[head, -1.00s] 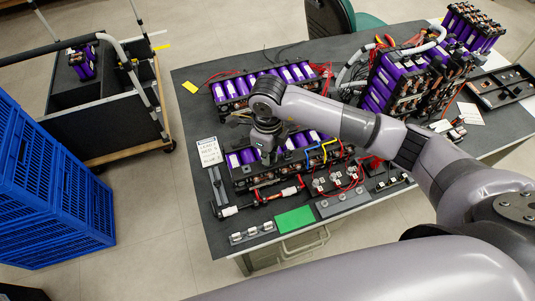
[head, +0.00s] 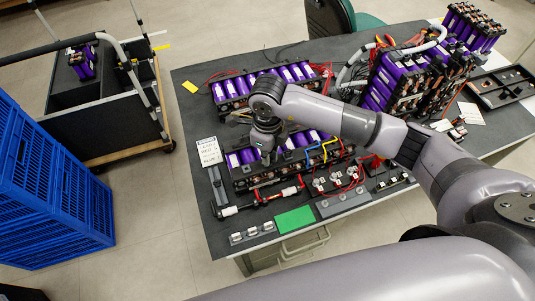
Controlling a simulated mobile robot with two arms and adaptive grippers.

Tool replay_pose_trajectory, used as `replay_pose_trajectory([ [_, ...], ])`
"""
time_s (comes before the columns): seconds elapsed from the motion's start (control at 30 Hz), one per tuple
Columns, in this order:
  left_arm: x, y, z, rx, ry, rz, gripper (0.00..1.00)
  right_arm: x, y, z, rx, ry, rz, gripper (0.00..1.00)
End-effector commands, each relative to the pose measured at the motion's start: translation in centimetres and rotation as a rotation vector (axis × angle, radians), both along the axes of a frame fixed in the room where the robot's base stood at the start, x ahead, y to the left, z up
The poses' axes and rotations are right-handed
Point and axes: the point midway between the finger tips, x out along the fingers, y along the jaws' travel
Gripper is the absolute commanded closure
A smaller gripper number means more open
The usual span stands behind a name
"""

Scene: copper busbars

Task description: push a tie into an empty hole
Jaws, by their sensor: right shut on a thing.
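My right gripper (head: 268,157) points down over the front purple battery module (head: 245,173) on the dark table (head: 205,88). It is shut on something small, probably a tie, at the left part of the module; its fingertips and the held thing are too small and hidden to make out. The holes in the module cannot be told apart at this size. Blue and yellow wires (head: 326,147) run over the module just right of the gripper. My left gripper is not in view.
A second battery module (head: 232,88) lies behind the gripper. Tall purple battery stacks (head: 385,82) stand at the right. A cart and blue crates (head: 50,190) stand left.

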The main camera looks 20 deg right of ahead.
Motion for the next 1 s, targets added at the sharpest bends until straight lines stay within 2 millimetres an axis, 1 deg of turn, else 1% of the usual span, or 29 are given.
replay_pose_trajectory([
  [0.2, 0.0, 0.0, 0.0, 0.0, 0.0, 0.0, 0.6, -0.1, 0.0, -0.2, -0.002, 0.004, 0.0, 1.0],
  [0.23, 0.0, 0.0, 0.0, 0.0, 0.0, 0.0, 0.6, -0.1, 0.0, -0.2, -0.002, 0.004, 0.0, 0.93],
  [0.57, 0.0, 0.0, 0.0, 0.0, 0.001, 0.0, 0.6, -0.1, 0.0, -0.1, -0.002, 0.003, 0.0, 0.71],
  [0.87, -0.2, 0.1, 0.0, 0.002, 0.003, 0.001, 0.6, 0.0, 0.0, 0.1, -0.001, 0.001, 0.0, 0.71],
  [0.97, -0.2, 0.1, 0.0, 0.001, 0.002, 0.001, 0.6, 0.1, 0.0, 0.8, 0.0, -0.001, 0.0, 0.71],
  [1.0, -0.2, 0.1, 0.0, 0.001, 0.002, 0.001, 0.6, 0.1, 0.0, 1.4, 0.001, -0.002, 0.001, 0.71],
])
